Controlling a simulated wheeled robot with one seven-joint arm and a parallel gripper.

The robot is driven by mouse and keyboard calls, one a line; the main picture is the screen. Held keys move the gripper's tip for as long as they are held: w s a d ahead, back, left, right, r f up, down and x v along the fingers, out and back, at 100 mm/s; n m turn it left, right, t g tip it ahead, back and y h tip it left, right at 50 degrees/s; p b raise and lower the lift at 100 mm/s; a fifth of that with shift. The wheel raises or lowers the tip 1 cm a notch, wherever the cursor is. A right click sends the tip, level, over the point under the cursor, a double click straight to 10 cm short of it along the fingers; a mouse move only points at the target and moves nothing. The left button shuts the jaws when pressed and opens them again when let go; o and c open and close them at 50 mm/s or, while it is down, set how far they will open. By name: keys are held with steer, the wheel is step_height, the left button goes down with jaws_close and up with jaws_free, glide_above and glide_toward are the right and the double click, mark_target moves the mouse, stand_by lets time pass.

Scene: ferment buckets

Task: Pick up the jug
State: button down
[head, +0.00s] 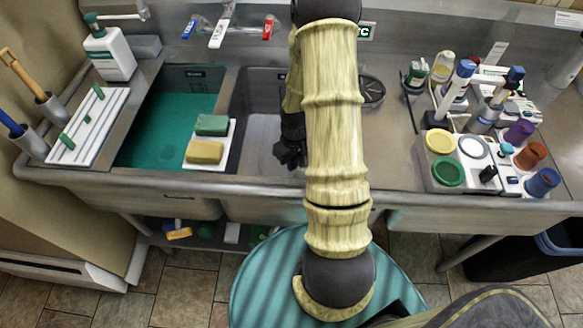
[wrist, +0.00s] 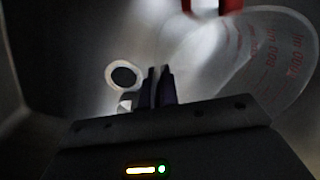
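The jug (wrist: 285,60) is a clear vessel with red volume markings at the right of the wrist view. Its outline is blurred, and I cannot make it out in the head view, where my arm covers part of the basin. My gripper (head: 291,153) is low in the right sink basin. In the wrist view its two dark fingers (wrist: 158,85) are close together, to the left of the jug's marked wall. I see nothing between them, and I cannot tell whether they touch the jug.
The left basin (head: 160,125) holds teal liquid, and a white tray (head: 223,150) with two sponges sits across its edge. Taps (head: 228,30) line the back wall. Bottles and coloured cups crowd a caddy (head: 470,170) at right. A round ring (wrist: 123,75) shows near the fingers.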

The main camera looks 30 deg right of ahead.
step_height(320, 180, up, 25)
steer(key=p, duration=0.1)
steer(key=shift+f+p, duration=0.15)
steer(key=shift+p, duration=0.2)
